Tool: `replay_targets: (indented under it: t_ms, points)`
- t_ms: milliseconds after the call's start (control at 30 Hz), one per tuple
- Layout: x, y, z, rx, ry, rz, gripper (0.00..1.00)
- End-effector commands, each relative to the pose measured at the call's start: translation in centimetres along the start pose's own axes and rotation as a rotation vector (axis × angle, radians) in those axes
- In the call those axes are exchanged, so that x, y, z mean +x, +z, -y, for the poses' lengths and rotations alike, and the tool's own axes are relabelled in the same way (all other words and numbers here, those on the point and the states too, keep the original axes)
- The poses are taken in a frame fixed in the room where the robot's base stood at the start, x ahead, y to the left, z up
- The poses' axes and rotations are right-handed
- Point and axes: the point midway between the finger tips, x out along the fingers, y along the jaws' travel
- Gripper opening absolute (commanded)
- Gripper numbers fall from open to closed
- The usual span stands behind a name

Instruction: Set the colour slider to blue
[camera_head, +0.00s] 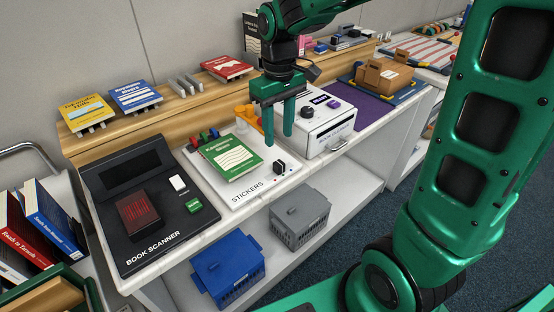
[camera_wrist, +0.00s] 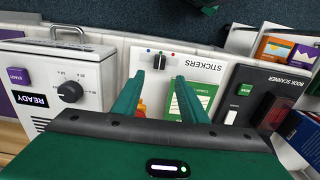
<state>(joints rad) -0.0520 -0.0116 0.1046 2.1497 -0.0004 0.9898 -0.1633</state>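The colour slider (camera_head: 280,167) is a black knob at the front right of the white STICKERS board (camera_head: 262,186). Small coloured dots lie beside it. In the wrist view the slider (camera_wrist: 160,61) sits near the middle of its row of dots, with a blue dot (camera_wrist: 148,50) to its left and a red dot to its right. The dot by the knob itself is too small to tell. My gripper (camera_head: 278,140) hangs above the board, behind the slider in the head view. Its fingers are apart, with nothing between them, and it does not touch the slider. The fingers also show in the wrist view (camera_wrist: 160,80).
A green book (camera_head: 232,158) lies on the board, with coloured stamps (camera_head: 204,137) and an orange object behind it. A white box machine (camera_head: 326,126) with a black knob stands close on the right. The black book scanner (camera_head: 140,208) is on the left.

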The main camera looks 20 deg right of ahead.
Motion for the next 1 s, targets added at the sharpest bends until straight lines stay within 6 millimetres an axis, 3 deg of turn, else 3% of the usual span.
replay_targets:
  t_ms: [500, 700, 1000]
  points:
    - [8.3, 0.2, -0.2, 0.006, 0.0, 0.005, 0.39]
    - [9.9, 0.2, -0.2, 0.006, 0.0, 0.003, 0.39]
    - [10.2, 0.2, -0.2, 0.006, 0.001, 0.001, 0.39]
